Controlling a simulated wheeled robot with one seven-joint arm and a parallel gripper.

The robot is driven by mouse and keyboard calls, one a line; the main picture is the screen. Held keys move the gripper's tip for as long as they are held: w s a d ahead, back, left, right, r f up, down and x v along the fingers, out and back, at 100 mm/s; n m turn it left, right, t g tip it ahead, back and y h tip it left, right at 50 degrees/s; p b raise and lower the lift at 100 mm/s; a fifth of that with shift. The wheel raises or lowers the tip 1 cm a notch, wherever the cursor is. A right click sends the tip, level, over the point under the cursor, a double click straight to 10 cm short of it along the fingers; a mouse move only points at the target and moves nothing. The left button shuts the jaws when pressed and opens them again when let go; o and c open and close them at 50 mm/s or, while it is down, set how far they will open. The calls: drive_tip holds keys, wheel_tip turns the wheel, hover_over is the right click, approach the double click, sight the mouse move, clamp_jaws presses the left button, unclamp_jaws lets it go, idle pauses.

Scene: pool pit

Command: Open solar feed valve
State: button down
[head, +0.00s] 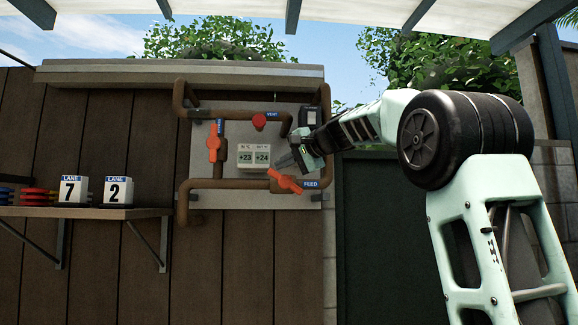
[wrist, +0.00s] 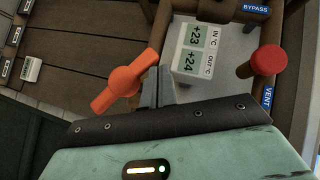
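The feed valve has an orange lever (head: 285,181) at the lower right of the pipe panel, beside the blue FEED label (head: 311,184). The lever slants down to the right, at an angle to the level pipe. In the wrist view the orange lever (wrist: 124,82) lies just left of the fingers. My gripper (head: 283,161) is at the panel, just above the lever. In the wrist view my gripper (wrist: 157,87) has its grey fingers together, with nothing seen between them. The fingers are close beside one lever arm; I cannot tell whether they touch.
An orange bypass lever (head: 213,142) stands upright at the panel's left. A red vent knob (head: 259,121) is above the white temperature display (head: 252,156), which reads +23 and +24. A shelf (head: 85,212) with lane number blocks is at the left. Brown pipes (head: 225,184) frame the panel.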

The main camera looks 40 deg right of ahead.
drive_tip(key=shift+w+a+f+b, duration=0.3)
drive_tip(key=shift+w+a+b, duration=0.05)
drive_tip(key=shift+a+b, duration=0.15)
drive_tip(key=shift+w+a+f+b, duration=0.25)
drive_tip(key=shift+w+a+b, duration=0.15)
drive_tip(key=shift+a, duration=0.1)
drive_tip(key=shift+a+f, duration=0.1)
drive_tip(key=shift+a, duration=0.05)
idle(0.6)
drive_tip(key=s+a+r+p, duration=0.2)
drive_tip(key=s+r, duration=0.4)
drive_tip(key=r, duration=0.5)
drive_tip(key=shift+s+a, duration=0.3)
